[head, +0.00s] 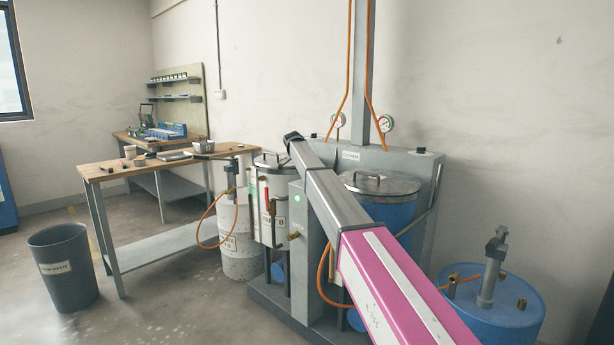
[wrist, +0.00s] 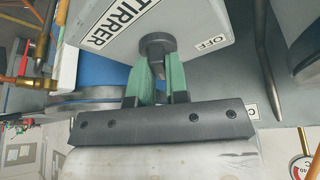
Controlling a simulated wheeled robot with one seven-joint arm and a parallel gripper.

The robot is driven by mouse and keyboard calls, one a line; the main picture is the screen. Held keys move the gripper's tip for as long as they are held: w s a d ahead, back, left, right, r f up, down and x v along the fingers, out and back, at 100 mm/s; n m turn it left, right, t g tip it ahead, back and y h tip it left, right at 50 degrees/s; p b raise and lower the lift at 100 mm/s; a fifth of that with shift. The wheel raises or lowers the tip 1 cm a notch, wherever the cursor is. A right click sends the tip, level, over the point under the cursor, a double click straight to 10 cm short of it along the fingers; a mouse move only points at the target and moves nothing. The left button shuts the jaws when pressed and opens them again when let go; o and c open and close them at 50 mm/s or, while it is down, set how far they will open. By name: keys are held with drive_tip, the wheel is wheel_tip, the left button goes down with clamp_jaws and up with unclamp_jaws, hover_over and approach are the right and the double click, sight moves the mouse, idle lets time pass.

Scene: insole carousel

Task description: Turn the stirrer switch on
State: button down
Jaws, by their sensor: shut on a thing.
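The stirrer switch is a dark round knob (wrist: 157,43) on a grey box (wrist: 215,25) in the wrist view. A "STIRRER" label (wrist: 118,20) lies on one side of it and an "OFF" label (wrist: 212,43) on the other, with the lettering tilted in the picture. My gripper (wrist: 158,62) has its green fingers on either side of the knob's stem and is shut on it. The fingers hide part of the knob, so I cannot tell its setting. In the head view my arm reaches over the machine, and neither the gripper nor the switch can be made out.
Two lidded tanks (head: 376,183) stand on the machine under gauges and orange hoses. A blue drum (head: 500,310) with fittings stands at the right. A workbench (head: 165,162) and a grey waste bin (head: 65,275) stand at the left.

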drive_tip(key=shift+s+d+f, duration=0.1)
drive_tip(key=shift+d+f, duration=0.05)
drive_tip(key=shift+f, duration=0.15)
drive_tip(key=c, duration=1.1)
unclamp_jaws()
drive_tip(key=shift+r, duration=0.3)
drive_tip(key=shift+a+r, duration=0.25)
drive_tip(key=v, duration=1)
